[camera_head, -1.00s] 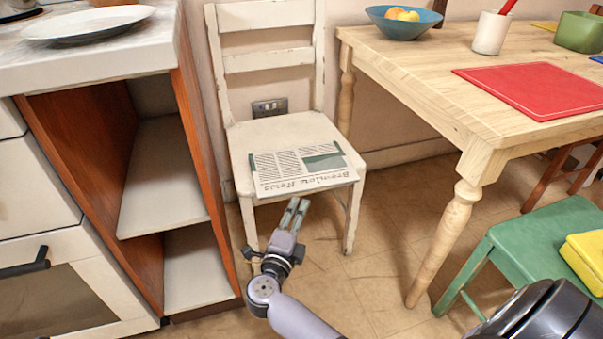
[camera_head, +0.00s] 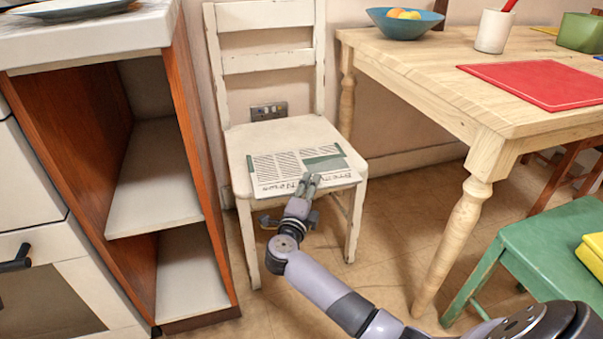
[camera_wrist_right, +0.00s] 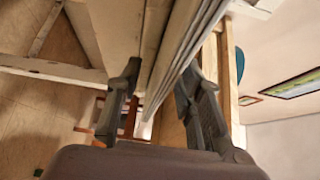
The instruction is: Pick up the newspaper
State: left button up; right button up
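The newspaper (camera_head: 285,167) lies flat on the seat of a white wooden chair (camera_head: 240,140), its front edge at or slightly over the seat's front. My right gripper (camera_head: 309,181) is at that front edge, and its fingertips cover part of the title. In the right wrist view the fingers (camera_wrist_right: 158,80) are apart, with the newspaper's layered edge (camera_wrist_right: 188,45) running between them. A gap shows beside the left finger; contact on the other side is unclear. My left gripper is not in view.
A wooden table (camera_head: 420,70) stands to the right, with a blue bowl (camera_head: 405,24), white cup (camera_head: 493,32) and red mat (camera_head: 535,85). A green chair (camera_head: 550,250) is at the lower right. An open shelf unit (camera_head: 185,170) stands close on the left.

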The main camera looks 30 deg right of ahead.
grip_shut()
dwell(0.4)
jog(key=shift+r, duration=0.1)
